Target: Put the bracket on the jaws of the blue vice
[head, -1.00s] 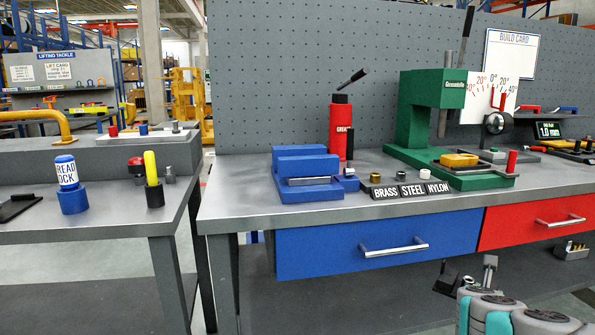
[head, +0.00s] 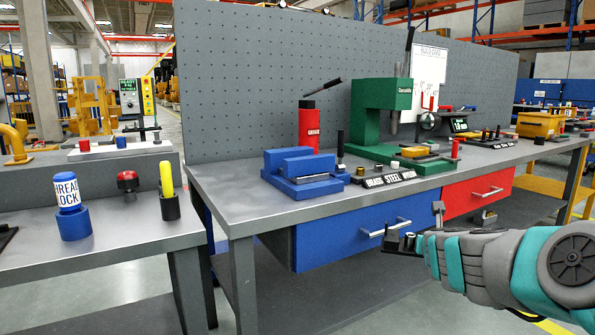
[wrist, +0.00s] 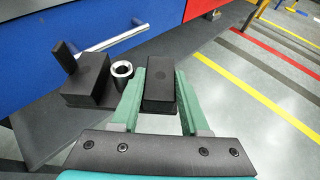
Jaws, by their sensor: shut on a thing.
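The blue vice (head: 292,184) stands on the grey bench near its left front edge, with two raised blue blocks and a pale strip along the front. My gripper (head: 413,241) is in front of the bench, to the right of the vice and near the blue drawer. In the wrist view its green fingers are shut on a dark block, which I take to be part of the bracket (wrist: 160,88). The vice is out of the wrist view.
The blue drawer (head: 350,232) with its bar handle is close to my gripper. A red grease bottle (head: 309,128), labelled bushings (head: 388,180) and a green press (head: 372,112) stand around the vice. A side table (head: 110,240) is at the left.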

